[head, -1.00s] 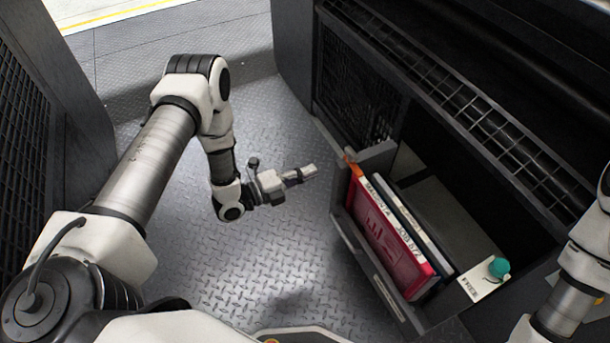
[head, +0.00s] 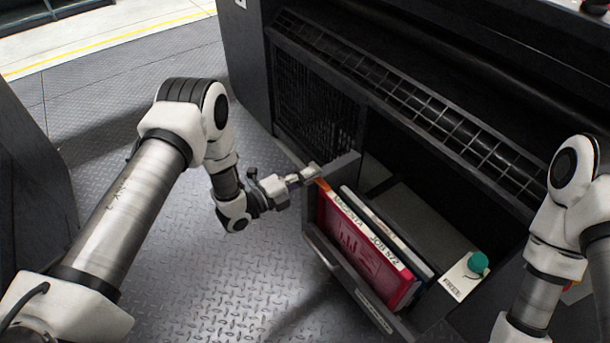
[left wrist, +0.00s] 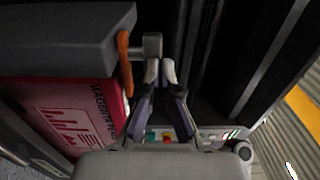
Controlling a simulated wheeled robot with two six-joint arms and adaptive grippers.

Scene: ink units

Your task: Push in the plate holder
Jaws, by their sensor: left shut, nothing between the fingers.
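The plate holder is a dark grey pull-out drawer (head: 345,277) that stands out from the black machine. It holds a red plate (head: 362,250) labelled "MAGENTA JOB 572" and a dark plate with a white top edge (head: 392,228) behind it. An orange piece (head: 322,186) sits at the holder's far left corner. My left gripper (head: 312,172) is shut and empty beside that corner. In the left wrist view its fingertips (left wrist: 160,72) are close to a grey block (left wrist: 152,45) near the orange piece; contact is unclear. My right gripper is out of view; only its arm shows.
The black machine (head: 430,110) with a long grille fills the right side. A white label plate with a teal knob (head: 478,262) sits right of the holder. Patterned metal floor (head: 255,285) in front of the holder is clear.

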